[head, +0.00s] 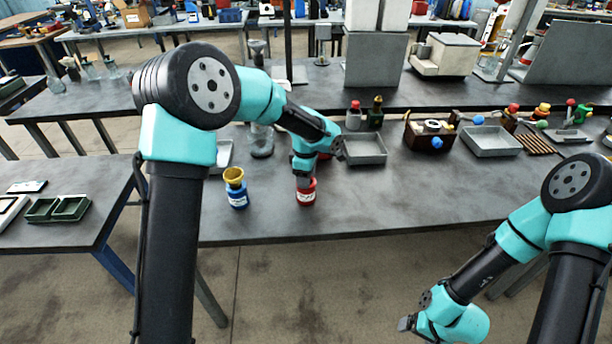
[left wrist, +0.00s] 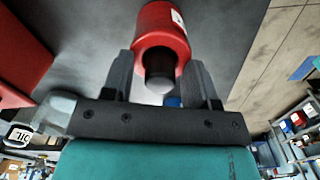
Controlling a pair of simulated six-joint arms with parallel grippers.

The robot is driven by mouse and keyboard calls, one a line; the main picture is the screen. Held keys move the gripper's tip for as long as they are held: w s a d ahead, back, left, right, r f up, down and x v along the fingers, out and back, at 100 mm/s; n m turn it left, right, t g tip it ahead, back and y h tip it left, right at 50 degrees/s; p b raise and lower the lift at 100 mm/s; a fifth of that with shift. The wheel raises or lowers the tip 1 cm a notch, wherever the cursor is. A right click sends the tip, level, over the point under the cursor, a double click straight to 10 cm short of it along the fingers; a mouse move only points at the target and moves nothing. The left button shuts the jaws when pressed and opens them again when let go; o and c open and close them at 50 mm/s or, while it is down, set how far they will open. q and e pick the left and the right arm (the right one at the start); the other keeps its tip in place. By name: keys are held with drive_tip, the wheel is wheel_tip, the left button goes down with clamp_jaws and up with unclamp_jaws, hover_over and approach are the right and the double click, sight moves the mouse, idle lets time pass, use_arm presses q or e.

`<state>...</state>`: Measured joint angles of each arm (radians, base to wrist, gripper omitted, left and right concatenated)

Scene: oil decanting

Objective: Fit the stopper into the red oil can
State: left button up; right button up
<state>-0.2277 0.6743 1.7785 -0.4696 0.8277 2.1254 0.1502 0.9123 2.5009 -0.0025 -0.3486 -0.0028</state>
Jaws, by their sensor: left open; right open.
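The red oil can (head: 307,193) stands upright near the front edge of the table. My left gripper (head: 303,178) is just above it and hides its top. In the left wrist view the red can (left wrist: 161,22) lies beyond and between the two open fingers (left wrist: 162,85). A dark, rounded part with a pale end shows at the can's neck; I cannot tell whether it is the stopper or the can's mouth. My right gripper (head: 406,323) is low at the bottom right, away from the table, with nothing visible in it.
A blue can (head: 238,195) with a yellow funnel (head: 234,175) stands left of the red can. Grey trays (head: 364,150) (head: 490,141), a dark brown box (head: 428,137) and small bottles (head: 353,116) are farther back. The table's front right is clear.

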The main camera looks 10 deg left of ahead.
use_arm(q)
wheel_tip(320, 180, up, 12)
drive_tip(key=shift+r, duration=0.2)
idle(0.5)
idle(0.4)
